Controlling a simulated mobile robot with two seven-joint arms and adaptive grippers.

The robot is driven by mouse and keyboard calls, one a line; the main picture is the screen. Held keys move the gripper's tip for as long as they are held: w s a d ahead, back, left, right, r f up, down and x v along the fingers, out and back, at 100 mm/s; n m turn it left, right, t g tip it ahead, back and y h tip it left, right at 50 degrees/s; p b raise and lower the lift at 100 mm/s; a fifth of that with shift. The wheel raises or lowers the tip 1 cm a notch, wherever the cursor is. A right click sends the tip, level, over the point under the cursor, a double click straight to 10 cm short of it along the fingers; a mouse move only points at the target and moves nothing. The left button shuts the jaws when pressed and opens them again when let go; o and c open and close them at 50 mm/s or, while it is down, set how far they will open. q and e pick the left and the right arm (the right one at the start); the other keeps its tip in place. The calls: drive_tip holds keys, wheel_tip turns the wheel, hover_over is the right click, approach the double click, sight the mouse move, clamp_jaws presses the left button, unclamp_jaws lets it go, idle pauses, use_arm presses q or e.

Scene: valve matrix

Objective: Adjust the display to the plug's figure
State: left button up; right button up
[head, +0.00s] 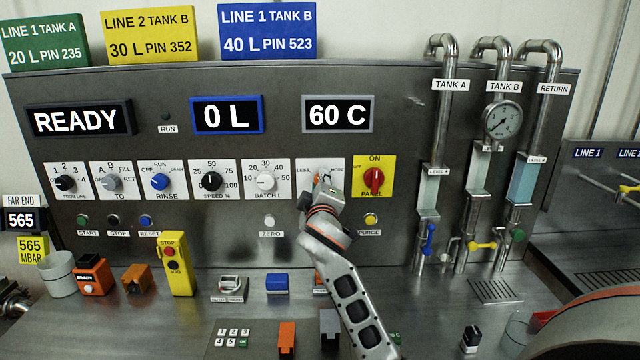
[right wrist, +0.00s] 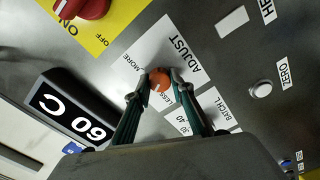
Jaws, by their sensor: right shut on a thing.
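My right gripper (head: 322,185) is at the adjust knob's white plate (head: 334,171), right of the batch knob (head: 265,181). In the right wrist view, my gripper (right wrist: 160,84) is shut on the orange-topped adjust knob (right wrist: 160,76), between the words "MORE" and "LESS". The fingers and arm cover most of the knob in the head view. The grey-framed display (head: 338,114) above reads "60 C". At far left, a "FAR END" display (head: 21,220) reads "565", and a yellow tag (head: 33,249) below reads "565 MBAR". I cannot tell which thing is the plug. My left gripper is not in view.
A red knob (head: 374,180) on a yellow plate is close on the right. A white zero button (head: 271,222) and a yellow purge button (head: 370,219) are below. The blue-framed display (head: 227,115) reads "0 L". Small boxes and a stop pendant (head: 174,263) stand on the bench.

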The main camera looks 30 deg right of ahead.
drive_tip(key=o, duration=1.1)
drive_tip(key=shift+o, duration=0.2)
drive_tip(key=v, duration=1.2)
drive_tip(key=shift+s, duration=0.1)
